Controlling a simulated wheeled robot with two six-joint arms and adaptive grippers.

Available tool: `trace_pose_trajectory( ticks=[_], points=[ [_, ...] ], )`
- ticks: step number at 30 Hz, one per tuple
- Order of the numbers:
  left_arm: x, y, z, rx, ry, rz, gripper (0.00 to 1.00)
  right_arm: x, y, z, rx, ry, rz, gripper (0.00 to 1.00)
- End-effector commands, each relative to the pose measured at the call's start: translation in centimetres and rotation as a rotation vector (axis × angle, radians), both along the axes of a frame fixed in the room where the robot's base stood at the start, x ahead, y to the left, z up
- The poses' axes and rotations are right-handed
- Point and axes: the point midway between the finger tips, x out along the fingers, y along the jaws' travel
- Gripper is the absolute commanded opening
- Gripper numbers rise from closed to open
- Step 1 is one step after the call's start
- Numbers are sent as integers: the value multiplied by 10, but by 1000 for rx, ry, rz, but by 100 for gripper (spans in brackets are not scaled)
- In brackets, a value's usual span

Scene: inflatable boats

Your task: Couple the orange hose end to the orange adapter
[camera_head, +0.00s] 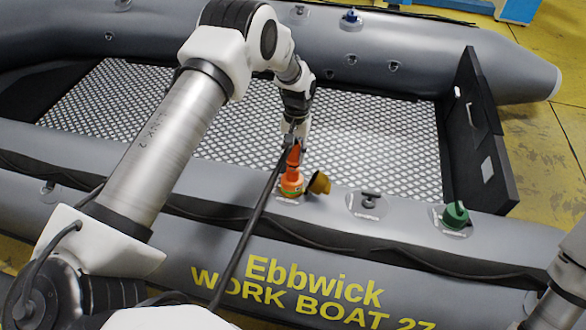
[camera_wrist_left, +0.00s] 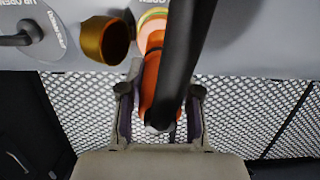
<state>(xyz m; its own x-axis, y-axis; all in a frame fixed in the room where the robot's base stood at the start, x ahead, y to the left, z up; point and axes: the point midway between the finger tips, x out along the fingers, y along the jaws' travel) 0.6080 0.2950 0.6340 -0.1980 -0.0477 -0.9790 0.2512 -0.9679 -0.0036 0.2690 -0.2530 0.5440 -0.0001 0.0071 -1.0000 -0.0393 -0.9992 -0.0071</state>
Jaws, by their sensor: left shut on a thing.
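The orange hose end (camera_head: 293,158) is at the end of a black hose (camera_head: 246,230) and points down. The orange adapter (camera_head: 291,184) stands on the near tube of the grey boat. The hose end is over the adapter, and the two look in line and very close or touching; I cannot tell whether they are locked. My left gripper (camera_head: 297,143) is shut on the hose end. In the left wrist view the hose end (camera_wrist_left: 151,75) is between my fingers, partly hidden by the hose, with the adapter (camera_wrist_left: 153,20) beyond it. My right gripper is out of view.
An ochre cap (camera_head: 319,184) sits tilted just right of the adapter. Farther right on the tube are a dark valve (camera_head: 368,202) and a green fitting (camera_head: 455,214). The boat's patterned floor (camera_head: 370,135) is clear. A black transom board (camera_head: 478,130) stands at the right.

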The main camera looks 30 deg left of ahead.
Motion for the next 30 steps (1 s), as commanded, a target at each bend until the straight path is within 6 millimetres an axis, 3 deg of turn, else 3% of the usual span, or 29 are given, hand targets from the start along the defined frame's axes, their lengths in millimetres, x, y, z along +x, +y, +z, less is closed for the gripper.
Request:
trace_pose_trajectory(
  ticks=[30],
  points=[
    [-3,-1,-15,0,0,0,0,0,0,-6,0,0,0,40]
  ],
)
